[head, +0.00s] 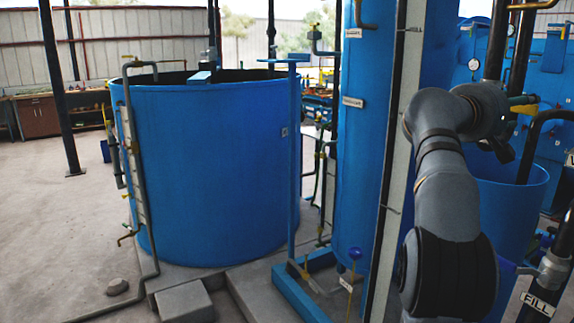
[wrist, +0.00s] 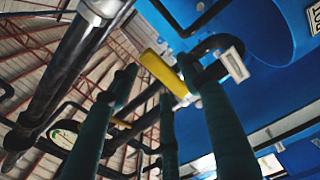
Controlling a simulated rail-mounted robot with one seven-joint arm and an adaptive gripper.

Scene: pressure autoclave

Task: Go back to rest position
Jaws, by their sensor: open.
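My grey arm reaches up at the right of the head view, with its far end bent among the dark pipes by the blue tanks. My gripper (wrist: 158,76) shows in the wrist view as dark greenish fingers rising from the bottom edge. The fingers are spread apart with nothing held between them. A yellow valve handle (wrist: 163,73) appears close to the fingertips; I cannot tell whether they touch it. In the head view the fingers are hard to make out against the pipes.
A tall blue column (head: 362,130) stands just left of my arm, and a smaller blue tank (head: 515,205) is behind it. A large open blue tank (head: 215,170) stands left of centre. A pipe labelled FILL (head: 538,304) is at lower right. The floor at far left is clear.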

